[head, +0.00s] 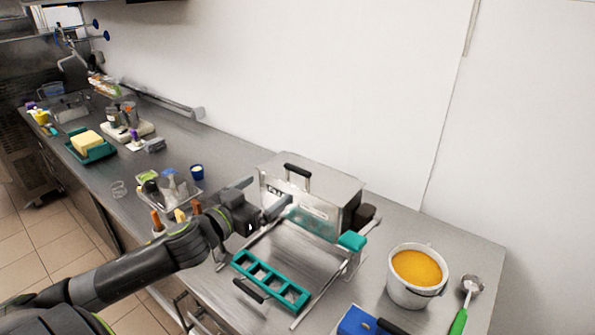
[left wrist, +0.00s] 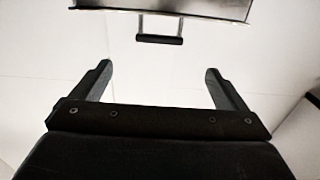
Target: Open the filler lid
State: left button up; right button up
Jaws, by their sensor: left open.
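The filler (head: 325,207) is a steel box on the counter. Its flat steel lid (head: 330,180) looks shut, with a black bar handle (head: 297,170) on it. My left gripper (head: 268,196) is at the front left of the box, below and apart from the handle, with its fingers towards the box. In the left wrist view my left gripper (left wrist: 159,68) is open and empty. A black handle (left wrist: 160,40) shows there beyond the fingertips, centred between them, under a steel edge (left wrist: 190,8). My right gripper is not in view.
A teal slotted frame (head: 270,280) on steel rails sits before the filler. A teal knob (head: 352,241) is at its right. A white bucket of orange mix (head: 416,269) and a green-handled scoop (head: 465,300) stand right. Clear containers (head: 172,185) and several tools stand left of my arm.

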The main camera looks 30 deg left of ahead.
aim_at(296, 170)
pick_arm(q)
jog(key=w, duration=0.8)
jog(key=w+d+p, duration=0.1)
jog(key=w, duration=0.3)
jog(key=shift+w, duration=0.25)
jog(key=shift+c, duration=0.3)
jog(key=c, duration=1.3)
jog(key=shift+w, duration=0.1)
